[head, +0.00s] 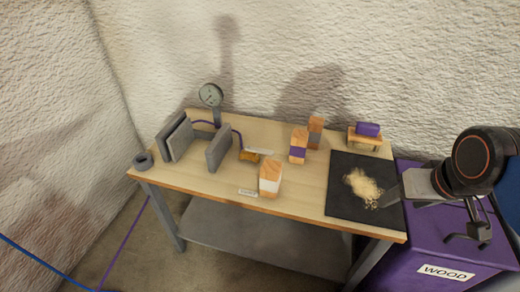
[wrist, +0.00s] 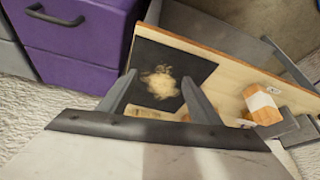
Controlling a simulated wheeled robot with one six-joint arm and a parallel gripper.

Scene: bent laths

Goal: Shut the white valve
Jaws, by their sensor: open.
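A small brass-coloured fitting (head: 249,156) lies near the middle of the workbench in the head view. A thin white lever-like piece (head: 263,151) sits at its upper right, and I take the two together as the white valve. It is too small to tell whether the lever lies along or across the body. In the head view my gripper (head: 393,196) is at the right, by the black mat, well away from the valve.
A wooden block with a white band (head: 269,187) stands just in front of the valve. A purple-banded block (head: 298,153) and grey-banded block (head: 315,132) stand right of it. Grey plates (head: 218,148) and a gauge (head: 211,95) with purple hose are left. The black mat (head: 345,205) holds shavings.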

